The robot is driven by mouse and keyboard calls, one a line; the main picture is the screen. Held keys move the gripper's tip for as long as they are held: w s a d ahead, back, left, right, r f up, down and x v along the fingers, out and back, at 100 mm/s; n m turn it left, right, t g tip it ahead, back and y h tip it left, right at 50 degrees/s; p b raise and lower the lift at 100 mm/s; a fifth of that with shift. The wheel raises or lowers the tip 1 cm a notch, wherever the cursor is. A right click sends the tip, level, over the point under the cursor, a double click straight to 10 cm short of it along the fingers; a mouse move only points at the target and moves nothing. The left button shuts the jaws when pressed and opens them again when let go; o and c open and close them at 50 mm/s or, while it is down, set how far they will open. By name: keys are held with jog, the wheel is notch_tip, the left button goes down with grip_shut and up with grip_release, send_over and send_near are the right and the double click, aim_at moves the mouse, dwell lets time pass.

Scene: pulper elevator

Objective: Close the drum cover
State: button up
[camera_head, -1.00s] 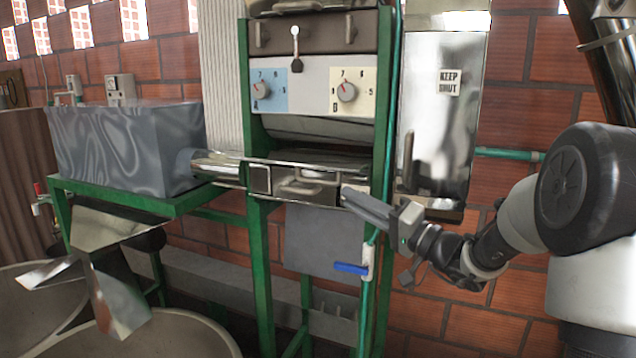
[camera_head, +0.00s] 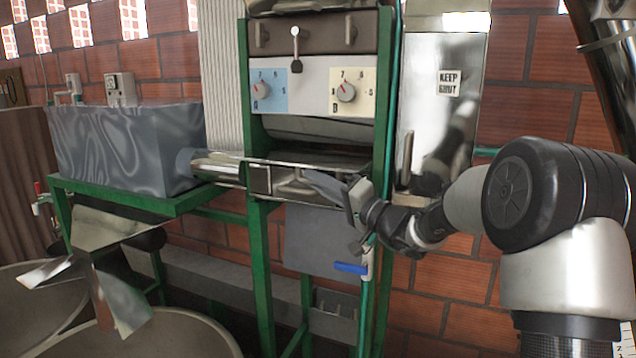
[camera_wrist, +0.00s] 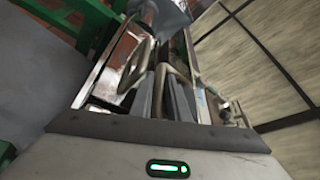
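The drum cover (camera_head: 286,181) appears to be the shiny metal panel with a bar handle, lying folded out flat below the drum (camera_head: 310,128). The drum shows in the opening under the dial panel. My gripper (camera_head: 316,186) reaches in from the right at the cover's front, over its handle. In the wrist view, the looped handle (camera_wrist: 134,74) lies just ahead of my gripper (camera_wrist: 166,88). The fingers show a narrow gap with part of a tan bar seen between them. Whether they press on it is unclear.
A blue-handled valve (camera_head: 351,268) sits below my gripper. A grey tank (camera_head: 125,150) stands at left, with round vats (camera_head: 180,335) below.

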grip_shut()
